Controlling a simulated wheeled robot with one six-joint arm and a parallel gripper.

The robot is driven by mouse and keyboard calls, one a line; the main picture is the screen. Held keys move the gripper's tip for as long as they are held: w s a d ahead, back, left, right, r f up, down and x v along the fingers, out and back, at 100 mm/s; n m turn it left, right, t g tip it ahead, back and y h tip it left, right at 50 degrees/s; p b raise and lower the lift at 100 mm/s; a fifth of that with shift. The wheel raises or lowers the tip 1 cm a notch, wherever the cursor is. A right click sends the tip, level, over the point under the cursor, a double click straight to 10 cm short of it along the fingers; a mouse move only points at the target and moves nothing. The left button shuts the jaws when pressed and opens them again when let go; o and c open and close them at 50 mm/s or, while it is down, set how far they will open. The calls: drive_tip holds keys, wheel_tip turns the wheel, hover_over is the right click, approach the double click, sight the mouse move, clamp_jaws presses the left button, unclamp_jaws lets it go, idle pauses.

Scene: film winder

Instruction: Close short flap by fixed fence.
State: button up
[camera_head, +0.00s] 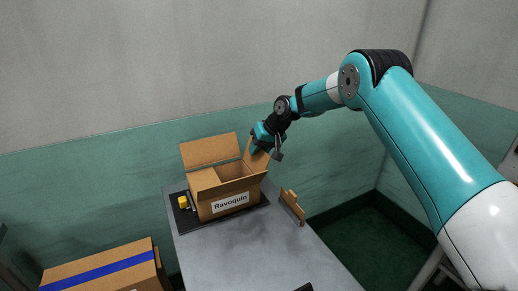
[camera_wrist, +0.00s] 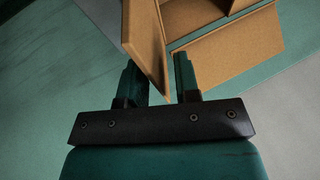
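The cardboard box labelled "Ravoquin" (camera_head: 229,203) stands on the table. Its long back flap (camera_head: 210,150) is raised, and the left short flap (camera_head: 203,181) looks folded inward. The right short flap (camera_head: 257,161) stands up beside my gripper (camera_head: 264,143). In the wrist view my gripper (camera_wrist: 161,80) has its fingers apart, with the lower corner of a standing flap (camera_wrist: 147,35) between them. Contact with either finger is unclear. Another flap (camera_wrist: 232,48) slants outward at the right of that view. I cannot tell which part is the fixed fence.
A black base (camera_head: 255,214) lies under the box on the grey table (camera_head: 240,252). A yellow-topped part (camera_head: 183,202) stands left of the box. A small brown upright piece (camera_head: 292,206) is at the table's right edge. A blue-taped carton (camera_head: 100,269) sits lower left.

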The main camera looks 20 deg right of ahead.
clamp_jaws()
drive_tip(key=shift+a, duration=0.1)
